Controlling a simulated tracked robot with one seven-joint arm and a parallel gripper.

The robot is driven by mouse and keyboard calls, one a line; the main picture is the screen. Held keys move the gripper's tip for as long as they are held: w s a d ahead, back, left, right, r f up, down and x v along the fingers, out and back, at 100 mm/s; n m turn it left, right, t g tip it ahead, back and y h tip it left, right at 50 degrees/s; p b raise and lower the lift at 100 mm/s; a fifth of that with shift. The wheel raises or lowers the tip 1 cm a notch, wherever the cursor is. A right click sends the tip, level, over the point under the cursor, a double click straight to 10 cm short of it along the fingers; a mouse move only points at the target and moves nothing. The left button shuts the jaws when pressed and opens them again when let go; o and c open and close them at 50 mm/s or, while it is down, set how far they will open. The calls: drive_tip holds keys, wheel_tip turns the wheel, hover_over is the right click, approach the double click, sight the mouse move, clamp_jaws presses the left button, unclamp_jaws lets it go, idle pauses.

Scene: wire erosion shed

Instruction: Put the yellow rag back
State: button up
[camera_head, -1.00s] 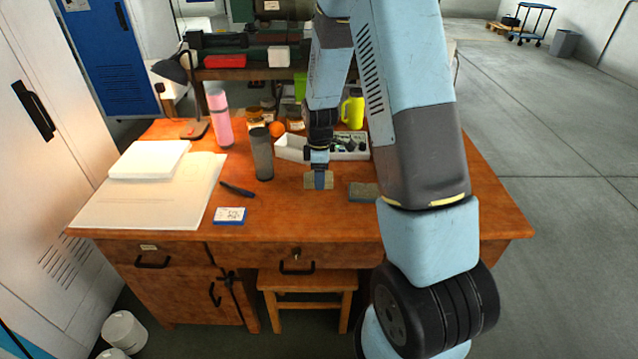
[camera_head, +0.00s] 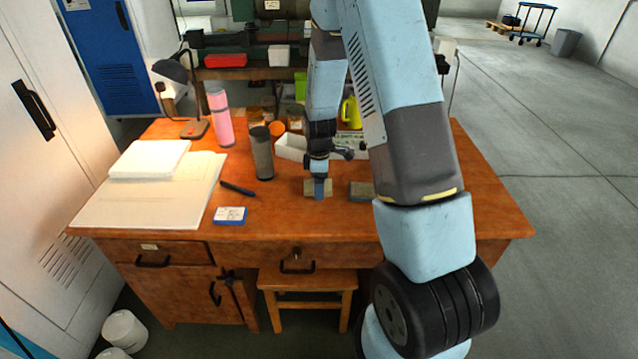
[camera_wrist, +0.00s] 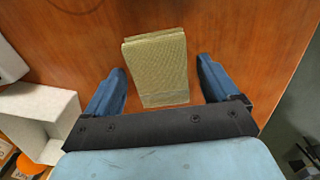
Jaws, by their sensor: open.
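The folded yellow rag (camera_head: 309,187), a dull yellow, lies on the wooden desk (camera_head: 285,222) right of the middle. My gripper (camera_head: 319,190) is directly over it and hides its middle in the head view. In the wrist view the rag (camera_wrist: 158,65) lies between the two blue fingers of my gripper (camera_wrist: 161,66). The fingers are spread, with a gap on both sides of the rag, and hold nothing. Whether the fingertips reach the desk I cannot tell.
A grey-green block (camera_head: 361,191) lies just right of the rag. A white tray (camera_head: 290,147) stands behind, beside a dark tumbler (camera_head: 262,155). A black pen-like object (camera_head: 237,188) and a blue-and-white box (camera_head: 230,215) lie left. The desk's front middle is clear.

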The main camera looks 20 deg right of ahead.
drive_tip(key=s+r+m+t, duration=0.1)
drive_tip(key=s+r+m, duration=0.25)
drive_tip(key=r, duration=1.75)
drive_tip(key=s+r+m+t, duration=0.2)
drive_tip(key=s+r+m, duration=0.3)
drive_tip(key=s+r, duration=0.3)
drive_tip(key=s+r+m+t, duration=0.2)
drive_tip(key=s+r+m, duration=0.4)
drive_tip(key=s, duration=1)
wheel_tip(320, 180, up, 3)
drive_tip(key=shift+s+a+r+t, duration=0.1)
drive_tip(key=shift+s+a+t, duration=0.05)
drive_tip(key=shift+s+t, duration=0.2)
